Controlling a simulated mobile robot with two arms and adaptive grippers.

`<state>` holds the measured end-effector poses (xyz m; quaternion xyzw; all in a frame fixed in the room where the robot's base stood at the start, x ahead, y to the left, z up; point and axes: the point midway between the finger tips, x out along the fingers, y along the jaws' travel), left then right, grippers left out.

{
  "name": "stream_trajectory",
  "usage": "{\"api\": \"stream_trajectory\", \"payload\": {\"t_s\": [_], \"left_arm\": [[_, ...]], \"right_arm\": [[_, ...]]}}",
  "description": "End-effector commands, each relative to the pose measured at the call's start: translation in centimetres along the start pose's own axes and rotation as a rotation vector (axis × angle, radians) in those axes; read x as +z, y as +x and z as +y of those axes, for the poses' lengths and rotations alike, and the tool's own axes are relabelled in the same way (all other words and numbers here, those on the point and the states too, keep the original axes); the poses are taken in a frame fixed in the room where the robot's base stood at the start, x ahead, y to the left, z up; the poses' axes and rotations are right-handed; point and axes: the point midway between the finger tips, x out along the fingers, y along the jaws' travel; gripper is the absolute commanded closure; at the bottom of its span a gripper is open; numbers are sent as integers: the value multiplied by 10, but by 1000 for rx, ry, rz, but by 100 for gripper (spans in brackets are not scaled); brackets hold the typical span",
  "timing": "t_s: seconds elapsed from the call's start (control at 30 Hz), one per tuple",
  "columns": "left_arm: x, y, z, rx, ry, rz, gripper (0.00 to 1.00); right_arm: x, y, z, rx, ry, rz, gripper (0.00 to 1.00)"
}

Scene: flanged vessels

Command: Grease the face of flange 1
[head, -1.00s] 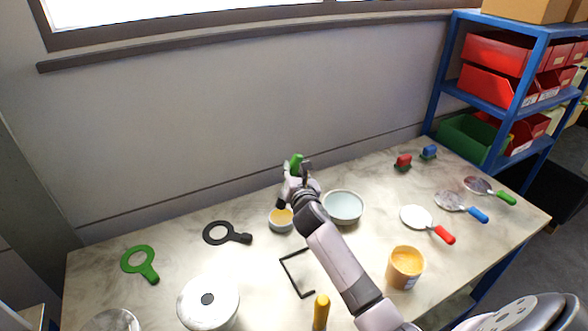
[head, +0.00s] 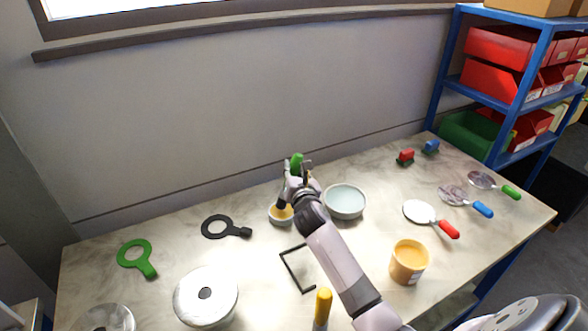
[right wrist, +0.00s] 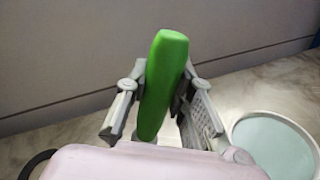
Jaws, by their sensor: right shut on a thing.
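My right gripper (head: 298,172) is shut on a green handle (head: 297,160). The handle stands nearly upright between the two fingers in the right wrist view (right wrist: 163,85); the tool's lower end is hidden. The hand is at a small pot of yellow paste (head: 281,216) and partly covers it in the head view. Two metal flanged vessels stand at the front left, one with a dark central hole (head: 206,297) and one cut off by the frame's bottom edge (head: 108,319). I cannot tell which is flange 1. My left gripper is not in view.
A pale bowl (head: 345,201) stands just right of the hand. A larger tub of orange-yellow paste (head: 408,262), a yellow-handled tool (head: 323,306) and a black bracket (head: 297,270) are nearer. Ring tools (head: 136,257) lie left; round paddles (head: 420,212) lie right.

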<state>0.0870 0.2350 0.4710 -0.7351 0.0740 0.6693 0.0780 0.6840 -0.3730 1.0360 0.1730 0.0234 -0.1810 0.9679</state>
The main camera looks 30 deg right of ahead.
Motion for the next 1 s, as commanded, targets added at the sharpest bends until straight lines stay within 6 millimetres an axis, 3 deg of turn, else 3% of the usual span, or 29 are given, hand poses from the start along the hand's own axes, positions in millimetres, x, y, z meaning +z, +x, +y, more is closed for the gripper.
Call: {"api": "stream_trajectory", "payload": {"t_s": [1.0], "left_arm": [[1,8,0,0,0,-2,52]], "right_arm": [[-10,1,-4,0,-1,0,100]]}}
